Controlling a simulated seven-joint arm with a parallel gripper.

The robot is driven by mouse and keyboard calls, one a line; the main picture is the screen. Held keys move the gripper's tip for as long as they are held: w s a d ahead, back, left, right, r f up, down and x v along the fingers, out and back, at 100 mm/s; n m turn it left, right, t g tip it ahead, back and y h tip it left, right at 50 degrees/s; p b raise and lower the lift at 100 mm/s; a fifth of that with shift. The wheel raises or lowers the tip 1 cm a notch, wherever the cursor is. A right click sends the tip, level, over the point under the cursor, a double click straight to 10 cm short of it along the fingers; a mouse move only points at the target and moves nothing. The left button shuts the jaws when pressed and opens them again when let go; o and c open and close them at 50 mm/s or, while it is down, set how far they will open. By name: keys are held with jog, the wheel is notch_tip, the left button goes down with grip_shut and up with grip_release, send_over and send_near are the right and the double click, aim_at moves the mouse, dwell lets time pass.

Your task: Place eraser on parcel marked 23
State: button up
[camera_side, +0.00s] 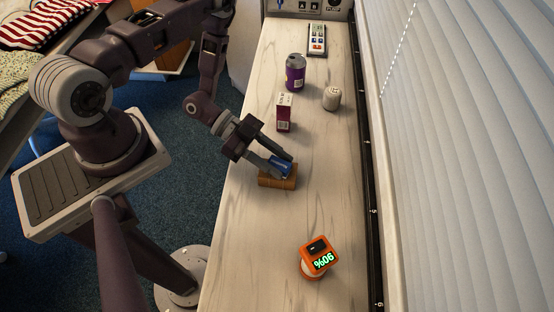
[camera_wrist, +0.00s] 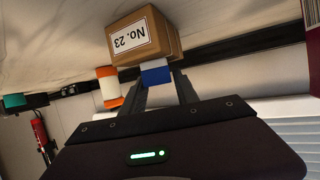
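The brown parcel (camera_wrist: 170,42) has a white label reading "No. 23" in the wrist view, seen upside down. In the side view the parcel (camera_side: 279,183) sits on the long pale counter, under my gripper (camera_side: 279,164). The eraser (camera_side: 281,169) is blue, with a white part showing in the wrist view (camera_wrist: 156,75). It is between the fingertips of my gripper (camera_wrist: 156,82), which look shut on it. The eraser is at the top of the parcel; I cannot tell whether it is touching. The fingers partly hide it.
An orange device with a green "90%" display (camera_side: 319,257) stands nearer on the counter (camera_side: 250,255). Beyond the parcel are a dark red and white box (camera_side: 284,113), a beige jar (camera_side: 331,98), a purple can (camera_side: 295,72) and a remote (camera_side: 317,40). Blinds border the right side.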

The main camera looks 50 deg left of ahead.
jog(key=shift+o, duration=0.9)
